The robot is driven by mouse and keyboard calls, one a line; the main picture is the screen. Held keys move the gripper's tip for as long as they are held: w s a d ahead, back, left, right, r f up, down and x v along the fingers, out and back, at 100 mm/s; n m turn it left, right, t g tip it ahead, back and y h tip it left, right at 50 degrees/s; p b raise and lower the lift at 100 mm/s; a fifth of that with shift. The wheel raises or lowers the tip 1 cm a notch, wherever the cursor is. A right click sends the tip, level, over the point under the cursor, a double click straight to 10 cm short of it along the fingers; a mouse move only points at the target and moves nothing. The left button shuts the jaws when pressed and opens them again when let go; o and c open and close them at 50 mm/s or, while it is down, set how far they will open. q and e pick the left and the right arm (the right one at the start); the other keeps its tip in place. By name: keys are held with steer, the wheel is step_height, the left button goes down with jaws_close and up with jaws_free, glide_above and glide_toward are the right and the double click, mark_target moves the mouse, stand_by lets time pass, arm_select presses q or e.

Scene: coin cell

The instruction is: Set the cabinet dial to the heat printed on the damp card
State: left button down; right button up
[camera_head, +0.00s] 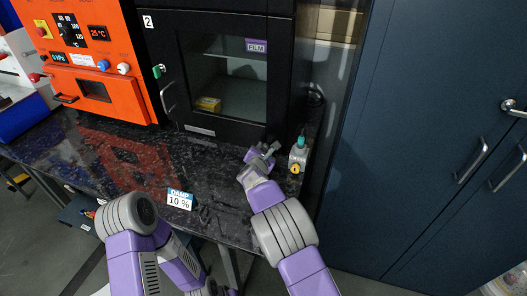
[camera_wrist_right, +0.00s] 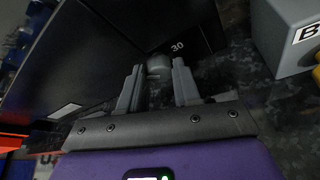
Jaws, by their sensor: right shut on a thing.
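The damp card (camera_head: 179,200) stands near the counter's front edge and reads "DAMP 10 %", a percentage rather than a heat. The black cabinet (camera_head: 286,70) has a glass door. My right gripper (camera_head: 262,155) is low at the cabinet's front right corner. In the right wrist view my right gripper (camera_wrist_right: 158,80) is shut on a round grey knob (camera_wrist_right: 159,65), with "30" printed on the black face beside it. The knob's pointer cannot be made out, and the gripper hides the knob in the head view. My left arm is at lower left; its gripper is not visible.
A grey box (camera_head: 298,155) with a teal top and yellow front spot stands just right of my right gripper. Tall blue cupboards (camera_head: 430,100) are at right. The dark counter (camera_head: 110,160) is mostly clear.

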steer(key=o, duration=1.1)
steer(key=shift+c, duration=0.2)
steer(key=shift+p+v, duration=0.45)
steer(key=shift+v, duration=3.4)
